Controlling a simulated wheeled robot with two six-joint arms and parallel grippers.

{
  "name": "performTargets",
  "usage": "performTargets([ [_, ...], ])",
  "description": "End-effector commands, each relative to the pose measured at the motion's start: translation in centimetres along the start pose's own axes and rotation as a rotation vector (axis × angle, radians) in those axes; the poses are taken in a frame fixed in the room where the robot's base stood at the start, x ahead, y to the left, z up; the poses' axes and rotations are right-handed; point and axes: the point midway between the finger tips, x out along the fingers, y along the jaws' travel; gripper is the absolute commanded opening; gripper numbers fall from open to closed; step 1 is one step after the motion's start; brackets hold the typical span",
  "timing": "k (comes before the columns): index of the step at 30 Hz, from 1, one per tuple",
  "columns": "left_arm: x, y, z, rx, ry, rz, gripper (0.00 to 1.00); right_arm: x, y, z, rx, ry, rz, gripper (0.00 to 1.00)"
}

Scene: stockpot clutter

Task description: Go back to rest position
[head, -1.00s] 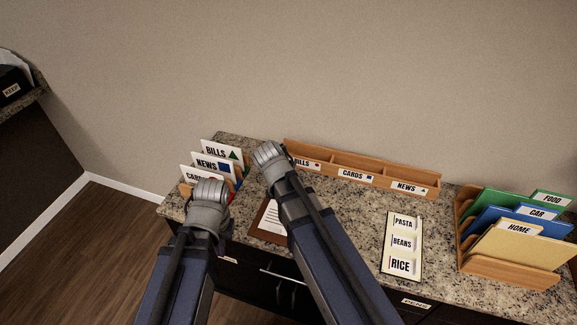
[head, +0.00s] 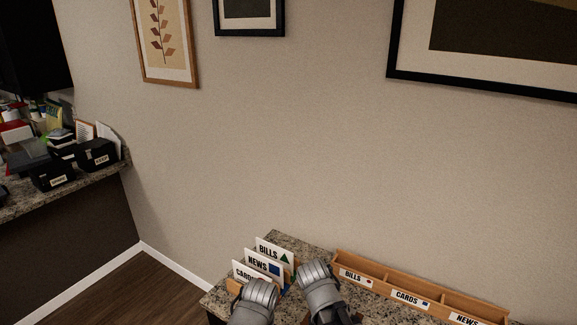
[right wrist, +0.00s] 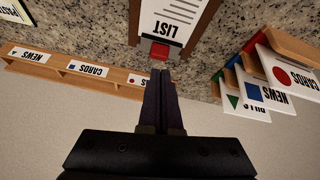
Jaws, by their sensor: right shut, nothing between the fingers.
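My left gripper (head: 254,300) is at the bottom of the head view, in front of the card rack. Only its rounded back shows; its fingers are hidden. My right gripper (head: 318,290) is just right of it, between the rack and the wooden sorter. In the right wrist view the right gripper's fingers (right wrist: 163,88) are together and empty. Their tips appear just below a red clip (right wrist: 159,51) on the LIST clipboard (right wrist: 136,22); I cannot tell whether they touch it.
Upright cards marked BILLS, NEWS and CARDS (head: 263,264) stand on the granite counter (head: 296,243). The three-slot wooden sorter (head: 432,291) lies against the wall. At left, another counter (head: 55,192) holds black boxes (head: 97,153). Framed pictures (head: 167,40) hang above. Wall space over the sorter is free.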

Motion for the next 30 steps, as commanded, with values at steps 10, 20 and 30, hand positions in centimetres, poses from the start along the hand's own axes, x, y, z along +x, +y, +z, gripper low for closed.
performTargets([
  [10, 2.2, 0.2, -0.1, -0.001, 0.000, 0.000, 0.00, -2.4, -1.4, 14.3, -0.650, -0.382, -0.121, 0.00],
  [20, 2.3, 0.2, -0.1, -0.001, 0.000, 0.000, 0.00, -3.2, -1.5, 16.3, -0.772, -0.444, -0.164, 0.00],
  [30, 2.3, 0.2, -0.1, -0.001, 0.000, 0.000, 0.00, -3.2, -1.5, 16.3, -0.772, -0.444, -0.164, 0.00],
])
